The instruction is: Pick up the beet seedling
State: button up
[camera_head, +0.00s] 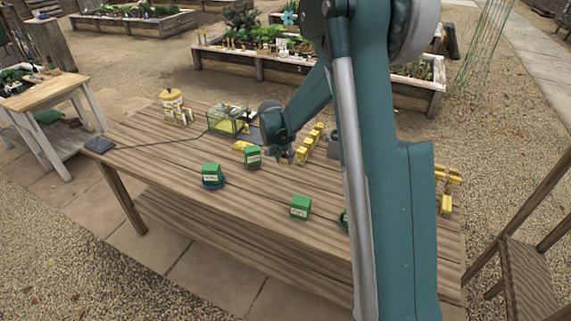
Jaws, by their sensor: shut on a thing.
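My gripper (286,156) is low over the middle of the wooden table, small and partly hidden by its own wrist. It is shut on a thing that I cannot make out. A green block-shaped pot with a white label (252,157) stands just left of it. Another green pot (211,171) sits on a blue round base further left. A third green pot (300,207) stands nearer the front edge. A fourth green thing (344,220) is mostly hidden behind my arm. The labels are too small to read, so I cannot tell which is the beet seedling.
A row of yellow pieces (310,143) lies right of my gripper. A clear box with yellow contents (229,121), a yellow-white pot (171,98) and a dark flat pad (100,145) with a cable are on the table (165,150). The front left of the table is clear.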

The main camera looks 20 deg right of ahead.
jog(key=shift+r, duration=0.7)
